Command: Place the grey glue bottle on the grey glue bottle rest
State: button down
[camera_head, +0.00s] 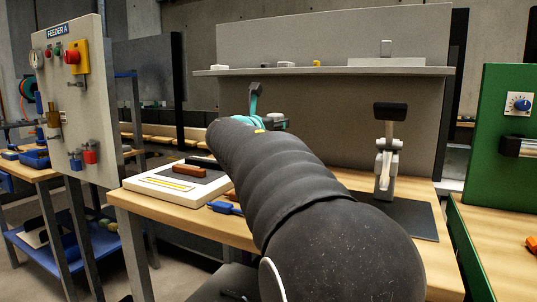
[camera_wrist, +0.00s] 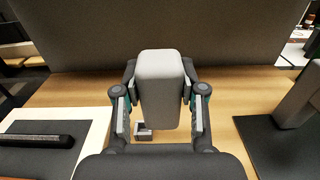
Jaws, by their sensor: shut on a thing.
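The grey glue bottle (camera_wrist: 161,98) is a light grey rounded block in the middle of the wrist view. My gripper (camera_wrist: 160,82) is shut on it, with one finger at each side. The bottle appears above the table top. A small grey bracket-like piece (camera_wrist: 143,136), probably the grey glue bottle rest, shows on the wood just below the bottle in the picture. The bottle hides part of it, and I cannot tell the gap between them. In the head view my arm hides most of this area; only part of my gripper (camera_head: 262,108) shows beyond it.
A white board with a dark pad (camera_head: 183,179) lies at the left of the wooden table (camera_head: 160,211). A toggle press (camera_head: 388,160) stands on a dark mat at the right. A grey back panel (camera_head: 340,110) with a shelf (camera_head: 345,71) rises behind.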

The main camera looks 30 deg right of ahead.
jog(key=w+d+f, duration=0.3)
jog(key=w+f, duration=0.3)
jog(key=f, duration=0.2)
jog(key=shift+w+f+b, duration=0.15)
jog(key=shift+w+b, duration=0.15)
jog(key=shift+f+b, duration=0.35)
jog(key=shift+f, duration=0.05)
jog(key=shift+f, duration=0.25)
jog(key=c, duration=0.7)
grip_release()
jog(key=shift+f, duration=0.2)
